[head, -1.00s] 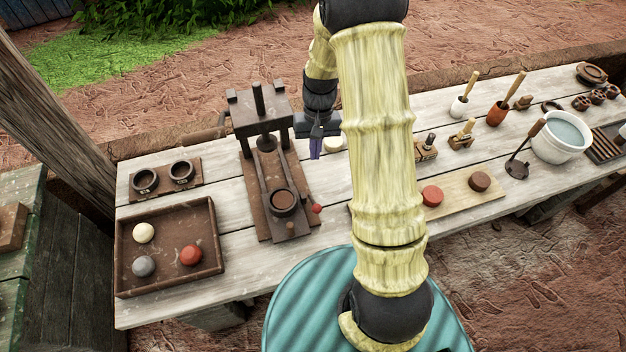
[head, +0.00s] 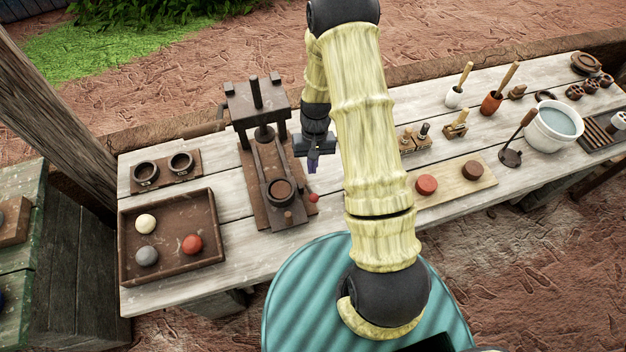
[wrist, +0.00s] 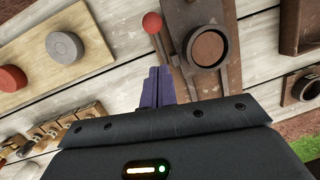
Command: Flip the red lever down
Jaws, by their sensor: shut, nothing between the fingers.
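The red lever shows as a small red ball knob (head: 313,198) at the right side of the dark wooden press (head: 262,160). In the wrist view the knob (wrist: 152,22) sits on a thin stem beside the press's round cup (wrist: 208,47). My gripper (head: 313,166) is shut and empty, its purple fingers just behind the knob in the head view. In the wrist view the fingertips (wrist: 160,72) lie close to the lever stem, below the knob in the picture. I cannot tell whether they touch it.
A brown tray (head: 127,272) with several balls is at the left, near two small rings (head: 180,165). A board (head: 447,198) with a red and a brown disc lies right of my arm. Stamps, tools and a white bucket (head: 540,140) stand further right.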

